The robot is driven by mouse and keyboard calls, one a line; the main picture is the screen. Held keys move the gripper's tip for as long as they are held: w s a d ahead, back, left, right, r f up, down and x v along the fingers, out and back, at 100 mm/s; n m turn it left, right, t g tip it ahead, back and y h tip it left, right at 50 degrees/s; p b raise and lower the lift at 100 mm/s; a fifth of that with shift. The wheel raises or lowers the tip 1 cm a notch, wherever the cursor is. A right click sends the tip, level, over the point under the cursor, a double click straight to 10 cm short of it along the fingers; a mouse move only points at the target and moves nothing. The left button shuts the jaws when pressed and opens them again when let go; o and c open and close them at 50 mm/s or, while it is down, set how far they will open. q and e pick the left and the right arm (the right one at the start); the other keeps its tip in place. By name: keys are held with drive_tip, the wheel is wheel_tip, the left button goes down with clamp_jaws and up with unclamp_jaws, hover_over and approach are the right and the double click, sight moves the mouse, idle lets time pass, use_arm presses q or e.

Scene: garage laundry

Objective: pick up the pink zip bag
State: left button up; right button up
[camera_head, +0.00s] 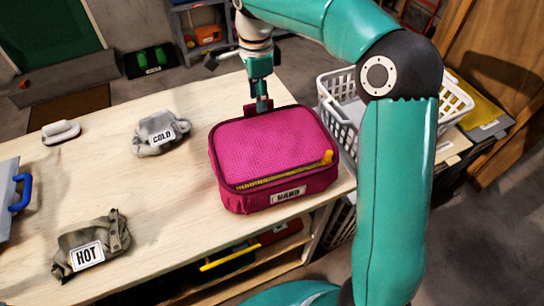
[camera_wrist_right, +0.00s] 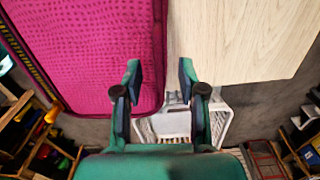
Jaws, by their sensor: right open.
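The pink zip bag (camera_head: 265,150) lies on the wooden table near its right edge, with a yellow zip along the front and a label reading HAND. My right gripper (camera_head: 262,104) is pointed down at the bag's back edge. In the right wrist view the gripper (camera_wrist_right: 160,74) is open, with one finger over the pink bag (camera_wrist_right: 90,50) and the other past its edge, over the pale tabletop. I cannot tell whether the fingers touch the bag. My left gripper is not in view.
The table (camera_head: 165,200) also holds a grey COLD bundle (camera_head: 160,133), an olive HOT bundle (camera_head: 90,247) and a white brush-like item (camera_head: 60,132). A white basket (camera_head: 340,110) stands beyond the right edge. Bare tabletop lies left of the bag.

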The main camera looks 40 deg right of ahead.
drive_tip(key=shift+f, duration=1.5)
clamp_jaws()
